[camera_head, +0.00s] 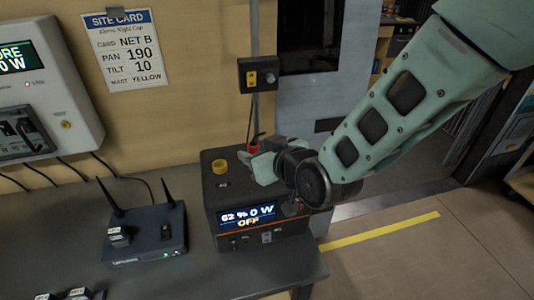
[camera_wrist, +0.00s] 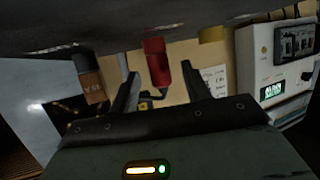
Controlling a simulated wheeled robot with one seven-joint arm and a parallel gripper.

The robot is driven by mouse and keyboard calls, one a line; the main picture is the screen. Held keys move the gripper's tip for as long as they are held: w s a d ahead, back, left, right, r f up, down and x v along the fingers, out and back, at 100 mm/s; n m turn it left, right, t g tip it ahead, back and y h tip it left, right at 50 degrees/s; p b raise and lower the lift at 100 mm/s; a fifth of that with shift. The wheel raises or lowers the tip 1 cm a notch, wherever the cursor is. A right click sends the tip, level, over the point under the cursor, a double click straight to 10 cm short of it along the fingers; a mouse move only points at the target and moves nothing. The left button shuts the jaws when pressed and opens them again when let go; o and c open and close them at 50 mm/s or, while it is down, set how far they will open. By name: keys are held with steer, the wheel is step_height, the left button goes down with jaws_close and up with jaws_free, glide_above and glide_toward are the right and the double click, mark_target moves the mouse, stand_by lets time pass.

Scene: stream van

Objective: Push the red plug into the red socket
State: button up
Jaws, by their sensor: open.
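The black power station (camera_head: 262,238) stands on the bench, its display reading 62 %, 0 W and OFF. A red piece (camera_head: 253,148) shows at the back of its top, partly behind my gripper (camera_head: 264,165). I cannot tell where plug and socket divide or how deep the plug sits. My open gripper (camera_wrist: 160,76) has one finger on each side of the red shape; contact is unclear.
A yellow socket (camera_head: 219,166) is on the box top, left of the red one. A black cable runs up towards a wall box (camera_head: 259,75). A router (camera_head: 145,235) with two antennas stands on the bench to the left. A brownish cylinder (camera_wrist: 88,76) shows in the wrist view.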

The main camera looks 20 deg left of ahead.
steer(key=b+v, duration=0.5)
steer(key=v, duration=1.2)
steer(key=shift+d, duration=0.15)
steer(key=shift+s, duration=0.15)
steer(key=s+d+f+m+g+h, duration=0.1)
steer(key=s+d+f+g+h, duration=0.3)
steer(key=d, duration=0.4)
steer(key=s+d+f+m+g+h, duration=0.1)
steer(key=s+d+f+g+h, duration=0.3)
steer(key=s+d, duration=0.3)
steer(key=d+h, duration=0.1)
steer(key=d, duration=0.1)
steer(key=shift+d+m+h, duration=0.25)
steer(key=shift+m+h, duration=0.05)
steer(key=shift+h, duration=0.1)
